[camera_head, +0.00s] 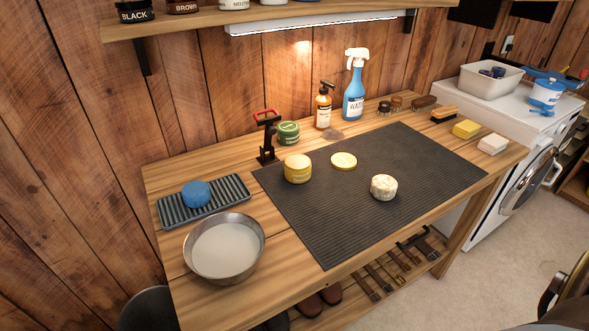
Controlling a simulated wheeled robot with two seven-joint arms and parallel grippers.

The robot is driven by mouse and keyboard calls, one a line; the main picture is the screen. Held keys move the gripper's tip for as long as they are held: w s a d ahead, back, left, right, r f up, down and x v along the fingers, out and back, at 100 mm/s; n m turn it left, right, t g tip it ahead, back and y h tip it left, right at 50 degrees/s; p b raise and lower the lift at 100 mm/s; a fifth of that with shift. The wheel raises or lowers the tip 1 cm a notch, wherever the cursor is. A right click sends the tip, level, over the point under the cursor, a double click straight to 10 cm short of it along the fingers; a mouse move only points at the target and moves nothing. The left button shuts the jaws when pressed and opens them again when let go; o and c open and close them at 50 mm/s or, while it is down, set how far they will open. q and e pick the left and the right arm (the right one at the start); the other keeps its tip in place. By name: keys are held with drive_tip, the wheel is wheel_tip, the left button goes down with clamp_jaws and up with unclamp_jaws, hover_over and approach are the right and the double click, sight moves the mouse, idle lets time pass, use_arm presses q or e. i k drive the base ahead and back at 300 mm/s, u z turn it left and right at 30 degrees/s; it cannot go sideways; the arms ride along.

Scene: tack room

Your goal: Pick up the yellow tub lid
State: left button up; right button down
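A flat round yellow tub lid (344,161) lies on the dark ribbed mat (330,225), near the mat's back edge. A yellow tub (298,169) stands on the mat just left of the lid, apart from it. Whether the tub is open on top is too small to tell. Neither of my grippers shows in the head view. Nothing touches or covers the lid.
A cream-coloured round item (384,187) sits on the mat right of the lid. Behind stand a green tin (288,133), a black stand with red top (267,135), an amber bottle (323,106) and a blue spray bottle (354,88). A metal bowl (257,249) is front left.

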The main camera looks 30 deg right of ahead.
sight(344, 161)
drive_tip(key=z, duration=1.55)
drive_tip(key=k, duration=0.25)
drive_tip(key=z, duration=1.05)
drive_tip(key=k, duration=1.1)
drive_tip(key=z, duration=0.95)
drive_tip(key=i, duration=1.5)
drive_tip(key=u, duration=0.6)
drive_tip(key=i, duration=1.7)
drive_tip(key=u, duration=1.8)
drive_tip(key=i, duration=0.7)
drive_tip(key=u, duration=0.55)
